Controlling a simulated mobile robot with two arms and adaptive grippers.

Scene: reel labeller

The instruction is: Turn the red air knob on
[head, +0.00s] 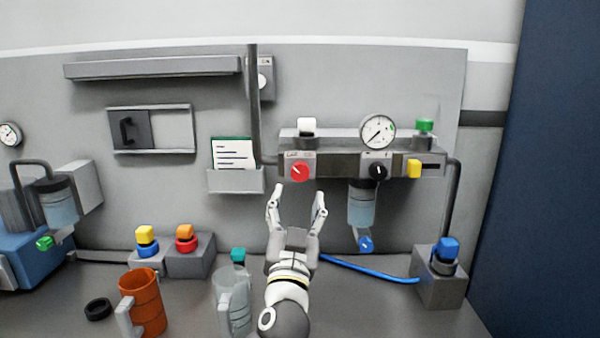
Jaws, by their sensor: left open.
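The red air knob (300,172) is a round red dial on the front of the grey air unit (335,162) on the back panel. A pale pointer mark on it runs diagonally, from upper left to lower right. A small label plate sits just above it; its text is too small to read. My left gripper (297,196) is open and empty. Its two fingers point up toward the panel, one on each side of the knob and just below it in the picture. I cannot tell how far its tips are from the knob. My right gripper is not in view.
A clear jug (234,300) and an orange mug (145,300) stand on the bench. A blue hose (370,271) runs right.

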